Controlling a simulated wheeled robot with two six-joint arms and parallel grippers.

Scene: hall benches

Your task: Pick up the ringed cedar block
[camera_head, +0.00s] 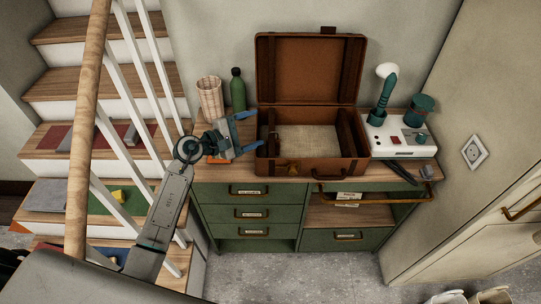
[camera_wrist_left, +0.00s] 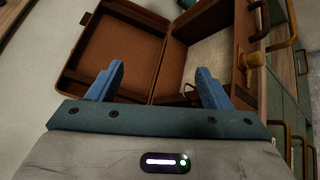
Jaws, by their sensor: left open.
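An open brown suitcase (camera_head: 312,165) stands on the wooden top of a green drawer cabinet, its lid raised at the back. Its pale lining shows in the head view, and the case (camera_wrist_left: 120,45) fills much of the left wrist view. My left gripper (camera_head: 252,131) is open and empty at the case's left side, its blue fingers (camera_wrist_left: 160,70) pointing toward the case. A small dark loop (camera_wrist_left: 188,88) shows inside the case in the wrist view; I cannot tell what it belongs to. I cannot make out a ringed cedar block in either view. My right gripper is not in view.
A woven cup (camera_head: 210,99) and a green bottle (camera_head: 237,90) stand behind my left gripper. A white box (camera_head: 400,139) with teal items stands right of the case. Stairs with a wooden handrail (camera_head: 88,110) are at left.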

